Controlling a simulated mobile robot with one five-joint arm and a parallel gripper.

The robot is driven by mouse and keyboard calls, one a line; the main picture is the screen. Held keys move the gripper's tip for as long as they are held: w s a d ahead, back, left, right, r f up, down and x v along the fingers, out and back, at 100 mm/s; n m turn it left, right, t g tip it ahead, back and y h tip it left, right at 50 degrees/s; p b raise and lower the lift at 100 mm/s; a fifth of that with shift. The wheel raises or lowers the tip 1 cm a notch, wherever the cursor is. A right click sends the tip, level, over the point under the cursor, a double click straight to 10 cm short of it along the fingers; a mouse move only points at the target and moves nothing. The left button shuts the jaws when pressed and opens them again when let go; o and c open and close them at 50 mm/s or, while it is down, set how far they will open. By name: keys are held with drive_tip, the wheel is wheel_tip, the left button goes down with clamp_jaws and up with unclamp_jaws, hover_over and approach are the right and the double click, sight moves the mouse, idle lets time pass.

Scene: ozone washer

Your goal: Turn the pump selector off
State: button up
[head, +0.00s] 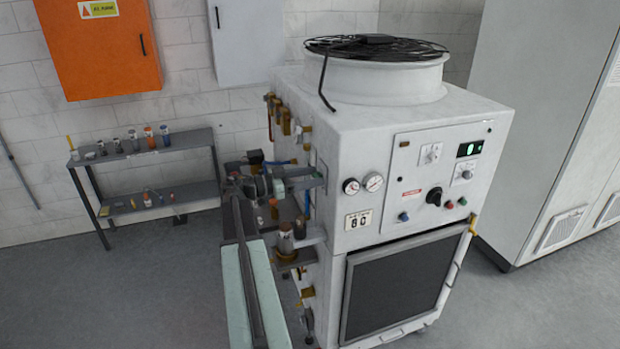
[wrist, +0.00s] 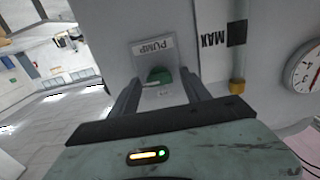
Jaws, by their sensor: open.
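The pump selector (wrist: 160,77) is a green knob on a small plate under a white PUMP label (wrist: 152,46), which looks upside down in the wrist view. My gripper (wrist: 163,86) is open, with one finger on each side of the knob. I cannot tell whether the fingers touch it. In the head view my gripper (head: 316,177) reaches to the left side of the white washer cabinet (head: 420,100). The selector is not visible there. The knob's exact pointing direction is unclear.
A MAX label (wrist: 213,40), a brass fitting (wrist: 237,87) and a gauge (wrist: 303,68) are right of the selector in the wrist view. Brass valves and pipes (head: 287,240) crowd the cabinet's left side below my gripper. A shelf (head: 145,155) stands by the wall.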

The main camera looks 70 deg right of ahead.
clamp_jaws()
drive_tip(key=n, duration=0.4)
drive_tip(key=shift+n, duration=0.4)
drive_tip(key=n, duration=0.4)
drive_tip(key=shift+n, duration=0.3)
drive_tip(key=n, duration=0.4)
drive_tip(key=shift+d+f+n, duration=0.1)
drive_tip(key=shift+f+n, duration=0.05)
drive_tip(key=shift+n, duration=2.05)
